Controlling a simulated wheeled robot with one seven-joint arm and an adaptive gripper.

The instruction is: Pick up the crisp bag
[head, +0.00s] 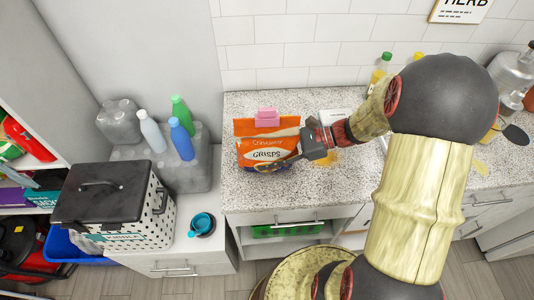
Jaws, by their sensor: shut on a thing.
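Whether the bag's base touches the counter is hard to tell. Part of its right side is hidden by the gripper.
Bottles stand on the counter behind my arm, including a green-capped one (381,67). A lower surface to the left holds a white perforated bin with a black lid (110,195), blue and green bottles (181,138), and a teal-topped cup (202,224). White tiles (290,55) bound the counter behind.

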